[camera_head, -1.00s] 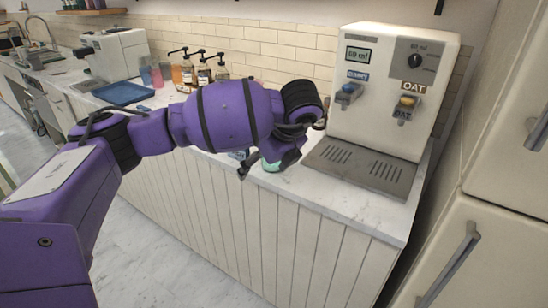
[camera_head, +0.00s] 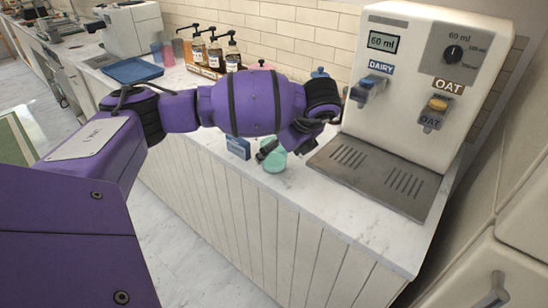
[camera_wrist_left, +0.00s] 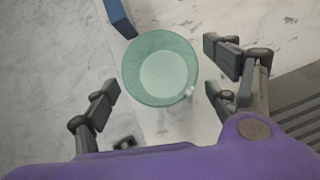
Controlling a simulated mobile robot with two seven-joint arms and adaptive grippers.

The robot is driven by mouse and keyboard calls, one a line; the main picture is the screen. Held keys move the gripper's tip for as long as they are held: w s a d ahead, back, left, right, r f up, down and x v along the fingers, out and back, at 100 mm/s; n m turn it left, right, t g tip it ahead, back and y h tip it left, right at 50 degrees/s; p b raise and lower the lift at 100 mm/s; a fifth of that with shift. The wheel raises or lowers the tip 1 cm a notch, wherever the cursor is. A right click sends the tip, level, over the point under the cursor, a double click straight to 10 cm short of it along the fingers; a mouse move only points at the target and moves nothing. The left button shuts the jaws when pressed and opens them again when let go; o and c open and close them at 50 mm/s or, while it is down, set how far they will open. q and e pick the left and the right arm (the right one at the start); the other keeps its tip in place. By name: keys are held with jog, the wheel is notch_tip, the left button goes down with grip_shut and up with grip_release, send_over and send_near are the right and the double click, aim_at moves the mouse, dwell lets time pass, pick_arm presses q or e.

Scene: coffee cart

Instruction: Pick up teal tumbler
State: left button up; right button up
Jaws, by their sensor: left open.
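The teal tumbler (camera_head: 273,160) stands on the white marble counter, left of the milk dispenser's drip tray. The arm hides its upper part in the head view. In the left wrist view I look down into the tumbler (camera_wrist_left: 160,68), which is round, upright and empty-looking. My left gripper (camera_head: 284,148) is open, and its fingers show on both sides in the left wrist view (camera_wrist_left: 165,95). The tumbler sits between and slightly ahead of the fingertips, with gaps on both sides. I see no finger touching it. My right gripper is not in view.
The milk dispenser (camera_head: 425,85) with its grey drip tray (camera_head: 330,160) stands to the right. A blue box (camera_head: 238,147) is close left of the tumbler. Pump bottles (camera_head: 214,52) and a blue tray (camera_head: 132,71) are farther back. The counter's front edge is near the tumbler.

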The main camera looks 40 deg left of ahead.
pick_arm(q)
jog(key=x, duration=0.3)
jog(key=shift+w, duration=0.15)
jog(key=c, duration=1.5)
